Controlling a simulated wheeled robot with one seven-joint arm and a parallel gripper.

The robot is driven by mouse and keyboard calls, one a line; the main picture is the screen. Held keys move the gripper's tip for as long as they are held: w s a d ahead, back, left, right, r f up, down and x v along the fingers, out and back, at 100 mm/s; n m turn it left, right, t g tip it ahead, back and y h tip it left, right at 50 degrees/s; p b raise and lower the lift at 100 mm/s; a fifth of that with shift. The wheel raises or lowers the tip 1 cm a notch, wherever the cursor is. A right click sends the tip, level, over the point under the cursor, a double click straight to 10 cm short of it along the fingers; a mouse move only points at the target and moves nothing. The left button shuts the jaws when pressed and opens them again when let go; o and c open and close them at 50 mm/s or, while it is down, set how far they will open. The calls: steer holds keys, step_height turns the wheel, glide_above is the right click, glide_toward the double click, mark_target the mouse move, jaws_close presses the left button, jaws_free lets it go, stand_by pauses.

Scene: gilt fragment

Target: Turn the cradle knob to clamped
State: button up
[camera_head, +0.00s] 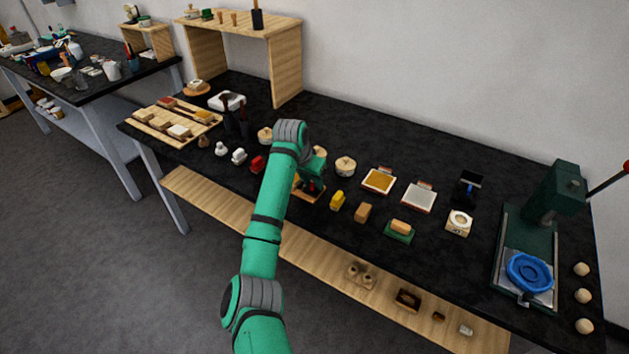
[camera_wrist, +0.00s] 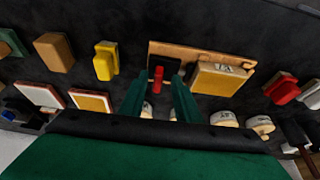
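The cradle (camera_wrist: 168,47) is a wooden board in the wrist view. It carries a tan block (camera_wrist: 217,79) with dark marks and a black plate with a red knob (camera_wrist: 157,76). The knob shows as a narrow bar, roughly in line with my fingers. My gripper (camera_wrist: 158,84) is open, with one green finger on each side of the knob in this view. Whether the fingers touch it or are above it I cannot tell. In the head view the cradle (camera_head: 310,195) is partly hidden by my arm, and the fingers are hard to make out.
Close by are a yellow block (camera_head: 337,200), a brown block (camera_head: 363,212) and a red item (camera_head: 257,164). Round lidded pots, including one pot (camera_head: 345,166), stand behind. A green press (camera_head: 540,220) is at the right. Bare black tabletop lies between the items.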

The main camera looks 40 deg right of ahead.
steer(key=shift+s+d, duration=0.1)
steer(key=shift+d, duration=0.1)
jaws_close()
steer(key=shift+d, duration=0.1)
